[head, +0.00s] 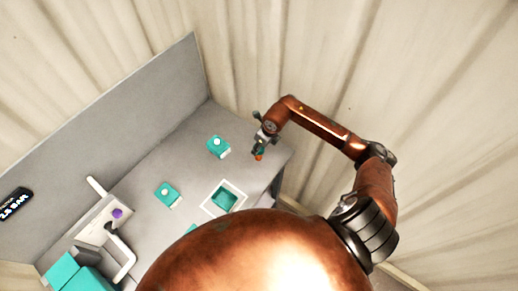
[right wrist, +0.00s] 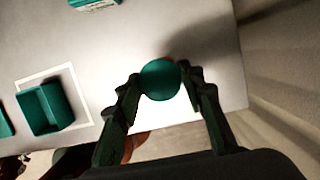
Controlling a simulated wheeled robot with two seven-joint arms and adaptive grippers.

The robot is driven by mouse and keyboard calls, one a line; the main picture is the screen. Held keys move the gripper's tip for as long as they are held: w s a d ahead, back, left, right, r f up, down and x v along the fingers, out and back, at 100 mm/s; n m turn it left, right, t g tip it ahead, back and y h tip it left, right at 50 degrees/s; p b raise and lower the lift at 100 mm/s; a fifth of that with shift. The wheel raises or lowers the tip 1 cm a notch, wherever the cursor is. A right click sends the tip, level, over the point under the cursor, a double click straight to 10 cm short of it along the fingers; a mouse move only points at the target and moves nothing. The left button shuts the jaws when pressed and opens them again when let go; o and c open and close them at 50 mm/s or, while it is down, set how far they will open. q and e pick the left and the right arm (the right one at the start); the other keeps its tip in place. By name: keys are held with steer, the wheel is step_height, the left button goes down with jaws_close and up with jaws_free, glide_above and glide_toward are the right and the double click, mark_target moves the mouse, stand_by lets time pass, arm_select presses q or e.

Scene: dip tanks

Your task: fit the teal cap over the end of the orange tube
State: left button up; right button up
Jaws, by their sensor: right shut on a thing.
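My right gripper (head: 259,146) reaches in from the right and is over the right end of the grey table. In the right wrist view its two fingers (right wrist: 160,84) are closed on a round teal piece, which looks like the teal cap (right wrist: 160,79). In the head view a small orange spot (head: 258,157) shows at the fingertips; it may be the orange tube, but it is too small to tell. Whether the cap is around it is hidden. My left gripper is not in view.
A teal bin inside a white square outline (head: 207,208) is on the table. Two teal blocks with white round tops (head: 218,147) (head: 168,194) stand nearby. A white fixture with a purple knob (head: 117,213) is at left. A grey panel (head: 130,120) backs the table.

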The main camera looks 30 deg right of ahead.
steer(key=shift+w+d+f, duration=0.1)
steer(key=shift+w+f, duration=0.2)
steer(key=shift+f, duration=0.15)
step_height(320, 180, down, 3)
steer(key=shift+r+p, duration=0.1)
steer(key=shift+p, duration=0.75)
steer(key=shift+w+f, duration=0.1)
steer(key=shift+f, duration=0.25)
steer(key=o, duration=0.9)
steer(key=shift+r, duration=0.1)
steer(key=shift+r, duration=0.2)
steer(key=b+v, duration=0.3)
steer(key=v, duration=0.8)
steer(key=shift+r, duration=0.35)
